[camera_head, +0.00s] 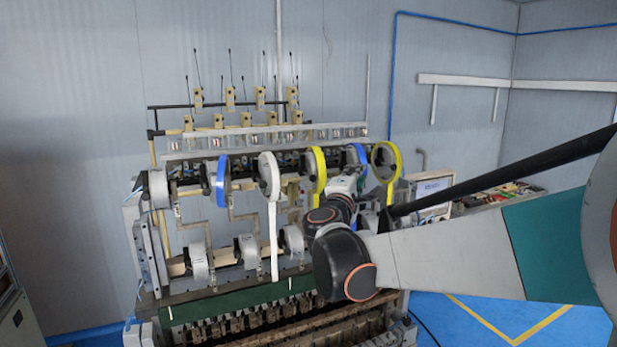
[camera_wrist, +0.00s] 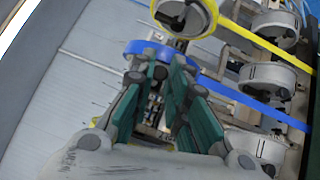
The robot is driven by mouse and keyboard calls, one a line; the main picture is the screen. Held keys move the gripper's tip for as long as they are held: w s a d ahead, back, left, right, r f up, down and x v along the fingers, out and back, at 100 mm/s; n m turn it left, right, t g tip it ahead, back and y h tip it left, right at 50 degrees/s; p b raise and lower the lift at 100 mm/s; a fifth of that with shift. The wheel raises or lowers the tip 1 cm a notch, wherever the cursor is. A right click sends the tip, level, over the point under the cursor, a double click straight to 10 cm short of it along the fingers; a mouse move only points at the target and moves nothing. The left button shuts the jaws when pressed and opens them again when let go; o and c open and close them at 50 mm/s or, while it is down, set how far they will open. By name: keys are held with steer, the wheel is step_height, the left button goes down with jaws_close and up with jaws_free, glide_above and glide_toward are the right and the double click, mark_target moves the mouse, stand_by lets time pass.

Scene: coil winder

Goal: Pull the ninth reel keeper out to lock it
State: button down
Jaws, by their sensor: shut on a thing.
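My gripper (camera_wrist: 160,68) shows in the wrist view with its green-padded fingers shut on a small dark part, the reel keeper (camera_wrist: 159,73), in front of a blue reel (camera_wrist: 148,48). The fingers cover most of the keeper, so how far out it sits cannot be told. In the head view my gripper (camera_head: 348,182) is at the upper reel row, close to the right-hand blue reel (camera_head: 357,153), between a yellow reel (camera_head: 317,168) and another yellow reel (camera_head: 397,160). My wrist hides the keeper there.
The coil winder also carries a white reel (camera_head: 268,175), a left blue reel (camera_head: 221,180) and grey lower reels (camera_head: 248,249). A white strip hangs down from the white reel. A yellow reel (camera_wrist: 186,15) is close beside the fingers in the wrist view. A bench with tools stands right.

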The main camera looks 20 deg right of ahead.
steer(key=shift+f, duration=0.1)
steer(key=c, duration=1.6)
jaws_free()
steer(key=shift+s, duration=0.15)
steer(key=shift+o, duration=0.2)
steer(key=v, duration=1.2)
